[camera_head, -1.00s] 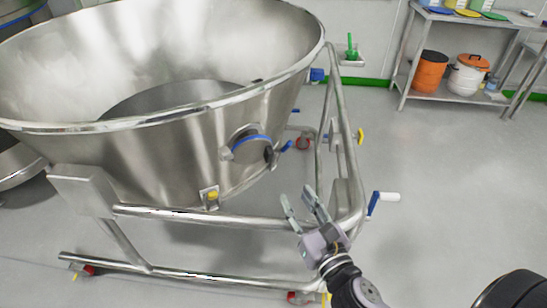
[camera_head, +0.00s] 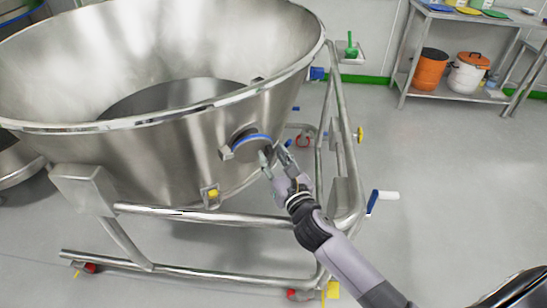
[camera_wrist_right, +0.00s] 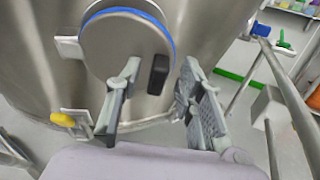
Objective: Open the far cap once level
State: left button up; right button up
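A round grey cap with a blue rim (camera_head: 250,147) sits on the sloping side of the large steel bowl (camera_head: 160,145). In the right wrist view the cap (camera_wrist_right: 124,48) fills the upper middle, with a black handle (camera_wrist_right: 158,74) at its right edge. My right gripper (camera_head: 274,156) is just in front of the cap's lower right edge. Its fingers (camera_wrist_right: 158,88) are open, one on each side of the black handle in the picture; I see no clear contact. My left gripper is not in view.
A steel tube frame (camera_head: 240,218) carries the bowl. A crank with a white grip (camera_head: 389,196) stands out at its right. A yellow-tipped latch (camera_head: 213,194) sits left below the cap. A shelf (camera_head: 452,95) with buckets stands at the back right. The floor between is clear.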

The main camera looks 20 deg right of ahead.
grip_shut()
dwell(0.5)
dwell(0.4)
